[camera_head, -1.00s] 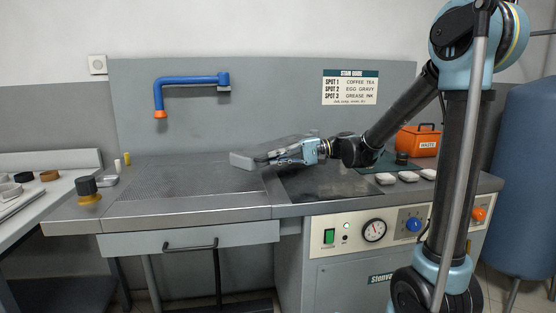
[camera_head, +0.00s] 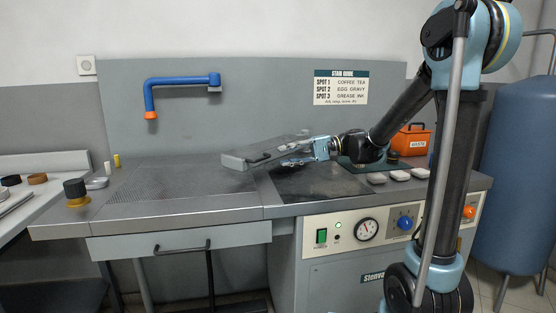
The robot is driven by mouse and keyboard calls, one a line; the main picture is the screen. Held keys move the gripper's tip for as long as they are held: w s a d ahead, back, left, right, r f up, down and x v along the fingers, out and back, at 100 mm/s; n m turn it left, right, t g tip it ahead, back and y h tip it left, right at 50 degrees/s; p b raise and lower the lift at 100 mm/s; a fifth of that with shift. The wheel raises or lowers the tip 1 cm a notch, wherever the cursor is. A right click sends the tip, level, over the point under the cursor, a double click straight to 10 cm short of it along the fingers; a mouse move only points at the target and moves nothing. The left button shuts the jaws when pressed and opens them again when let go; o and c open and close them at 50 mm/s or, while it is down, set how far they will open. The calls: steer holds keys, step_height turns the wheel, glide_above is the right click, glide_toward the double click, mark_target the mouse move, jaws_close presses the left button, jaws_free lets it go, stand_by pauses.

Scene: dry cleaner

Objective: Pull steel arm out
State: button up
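A flat grey metal piece (camera_head: 238,162), which I take to be the steel arm, extends diagonally over the worktop in the middle. Its blunt near end points left and towards me, and its far end runs back right. A dark slot or grip shows on its top. My gripper (camera_head: 286,160) reaches in from the right, low over the board, beside the right-hand edge of this piece. Its fingertips are small and blend with the grey, so I cannot tell whether they touch the piece or are open or shut.
The worktop has a perforated left part (camera_head: 165,187) and a dark panel (camera_head: 315,186). A blue wall pipe (camera_head: 180,81) with an orange tip hangs above. Several white pads (camera_head: 400,175) and an orange waste box (camera_head: 408,141) stand right. A black-capped container (camera_head: 75,193) stands left.

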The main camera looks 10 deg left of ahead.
steer(key=v, duration=0.5)
steer(key=shift+w+d, duration=0.15)
steer(key=shift+d, duration=0.05)
